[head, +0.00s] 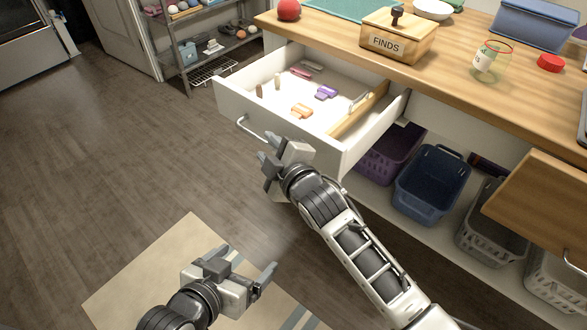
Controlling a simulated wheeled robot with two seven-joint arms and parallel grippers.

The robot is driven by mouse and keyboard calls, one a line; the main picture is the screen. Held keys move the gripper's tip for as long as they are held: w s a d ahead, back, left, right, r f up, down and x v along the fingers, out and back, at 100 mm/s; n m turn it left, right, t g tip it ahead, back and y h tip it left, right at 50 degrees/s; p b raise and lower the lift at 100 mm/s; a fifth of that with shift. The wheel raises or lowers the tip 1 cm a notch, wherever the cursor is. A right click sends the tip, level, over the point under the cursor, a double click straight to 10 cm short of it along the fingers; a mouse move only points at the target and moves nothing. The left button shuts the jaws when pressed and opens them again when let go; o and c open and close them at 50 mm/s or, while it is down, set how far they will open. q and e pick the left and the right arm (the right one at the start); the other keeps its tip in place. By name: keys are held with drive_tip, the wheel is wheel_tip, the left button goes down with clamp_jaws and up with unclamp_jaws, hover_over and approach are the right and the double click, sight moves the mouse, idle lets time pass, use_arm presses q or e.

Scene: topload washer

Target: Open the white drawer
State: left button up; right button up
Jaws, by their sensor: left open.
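The white drawer (322,149) is pulled out from under the wooden counter, and its inside shows from above. Its curved metal handle (250,130) is on the front panel. My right gripper (267,157) is at the drawer front, just below and right of the handle. It covers the handle's right end, so I cannot tell if they touch or how its fingers are set. My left gripper (243,268) is open and empty, low over the floor mat, well apart from the drawer.
In the drawer lie an orange item (302,111), a purple item (326,92) and a wooden divider (358,110). A FINDS box (398,38), a glass jar (490,64) and a red ball (289,10) stand on the counter. Baskets (431,180) sit below. Floor (110,150) at left is clear.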

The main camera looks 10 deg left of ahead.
drive_tip(key=p+v, duration=0.1)
drive_tip(key=v, duration=1.1)
drive_tip(key=shift+w, duration=0.1)
drive_tip(key=s+d+f+m+g+h, duration=0.2)
drive_tip(key=s+d+f+m+h, duration=0.1)
drive_tip(key=d+m, duration=0.3)
drive_tip(key=s+d+f+m+g+h, duration=0.1)
drive_tip(key=s+d+f+m+h, duration=0.2)
drive_tip(key=d, duration=0.4)
drive_tip(key=s+d+f+m+g+h, duration=0.2)
drive_tip(key=s+d+m+g+h, duration=0.3)
drive_tip(key=s+d+m, duration=0.55)
drive_tip(key=w+a+f+n+t+y, duration=0.2)
drive_tip(key=w+a+f+t+y, duration=0.1)
drive_tip(key=w+a+t+y, duration=0.1)
drive_tip(key=shift+w+a+f+t+y, duration=0.2)
drive_tip(key=shift+w+a+t+y, duration=0.25)
drive_tip(key=shift+t, duration=0.75)
